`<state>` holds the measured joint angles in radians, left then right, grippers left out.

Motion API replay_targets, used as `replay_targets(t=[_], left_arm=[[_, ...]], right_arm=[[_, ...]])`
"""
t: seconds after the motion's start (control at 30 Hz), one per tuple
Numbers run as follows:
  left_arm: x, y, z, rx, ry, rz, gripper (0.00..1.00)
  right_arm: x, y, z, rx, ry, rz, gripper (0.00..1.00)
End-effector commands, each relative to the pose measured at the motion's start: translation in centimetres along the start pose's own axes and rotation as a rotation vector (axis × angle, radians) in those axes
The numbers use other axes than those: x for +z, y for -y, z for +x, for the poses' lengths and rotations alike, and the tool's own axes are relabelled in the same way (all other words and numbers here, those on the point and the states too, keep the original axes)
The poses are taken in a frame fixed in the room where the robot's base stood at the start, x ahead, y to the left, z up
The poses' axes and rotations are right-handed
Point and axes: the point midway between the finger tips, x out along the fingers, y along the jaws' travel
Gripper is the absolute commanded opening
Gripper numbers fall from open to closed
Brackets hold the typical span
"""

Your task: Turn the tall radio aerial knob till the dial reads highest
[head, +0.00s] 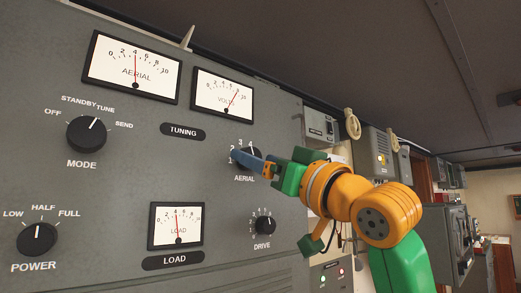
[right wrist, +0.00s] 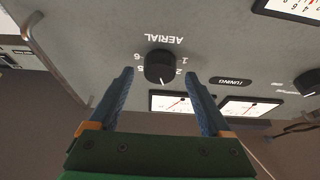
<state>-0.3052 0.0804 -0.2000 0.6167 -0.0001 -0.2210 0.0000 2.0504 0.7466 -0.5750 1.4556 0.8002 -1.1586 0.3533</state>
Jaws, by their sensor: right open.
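The dark round AERIAL knob (head: 252,152) is on the grey radio panel, partly hidden by my right gripper (head: 243,156) in the head view. In the right wrist view the knob (right wrist: 159,66) sits between the two blue fingertips of my right gripper (right wrist: 159,76), which is open with a gap on each side. The knob's white mark points up in the head view. The AERIAL dial (head: 134,68) at the panel's top has its red needle near 4. My left gripper is not in view.
DRIVE is below the AERIAL knob, close to my right arm. A metal handle (right wrist: 36,38) shows in the right wrist view.

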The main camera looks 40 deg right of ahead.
Motion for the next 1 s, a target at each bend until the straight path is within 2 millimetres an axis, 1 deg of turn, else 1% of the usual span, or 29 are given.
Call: replay_targets(t=[0.13, 0.17, 0.2, 0.27, 0.3, 0.37, 0.4, 0.43, 0.47, 0.77, 1.0], left_arm=[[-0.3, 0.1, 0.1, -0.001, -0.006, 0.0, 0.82], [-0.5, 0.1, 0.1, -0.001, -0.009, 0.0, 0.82], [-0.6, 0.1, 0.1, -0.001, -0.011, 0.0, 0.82], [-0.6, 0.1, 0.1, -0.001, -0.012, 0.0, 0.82], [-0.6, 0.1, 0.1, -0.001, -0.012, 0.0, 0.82], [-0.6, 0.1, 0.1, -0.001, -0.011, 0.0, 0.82], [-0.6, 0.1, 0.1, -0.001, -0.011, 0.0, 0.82], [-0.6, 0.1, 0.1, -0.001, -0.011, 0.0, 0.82], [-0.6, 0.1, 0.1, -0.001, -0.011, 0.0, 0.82], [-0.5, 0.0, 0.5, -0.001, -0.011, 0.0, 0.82], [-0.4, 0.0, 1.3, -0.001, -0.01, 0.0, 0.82]], right_arm=[[0.1, 0.0, 0.0, 0.0, 0.0, 0.0, 0.82], [0.1, 0.0, 0.0, 0.0, 0.0, 0.0, 0.77], [0.1, 0.0, 0.0, 0.0, 0.0, -0.001, 0.66], [0.1, 0.0, -0.1, 0.0, 0.0, -0.001, 0.5], [0.1, 0.0, -0.1, 0.0, 0.001, -0.001, 0.39], [0.1, 0.0, -0.1, 0.0, 0.0, -0.001, 0.23], [0.1, 0.0, -0.1, 0.0, 0.0, -0.001, 0.12], [0.1, 0.0, -0.1, 0.0, 0.0, -0.001, 0.04], [0.1, 0.0, -0.1, 0.0, 0.0, -0.001, 0.0], [0.1, 0.1, -0.1, 0.019, -0.003, 0.046, 0.0], [0.1, 0.3, -0.1, 0.079, -0.003, 0.196, 0.0]])
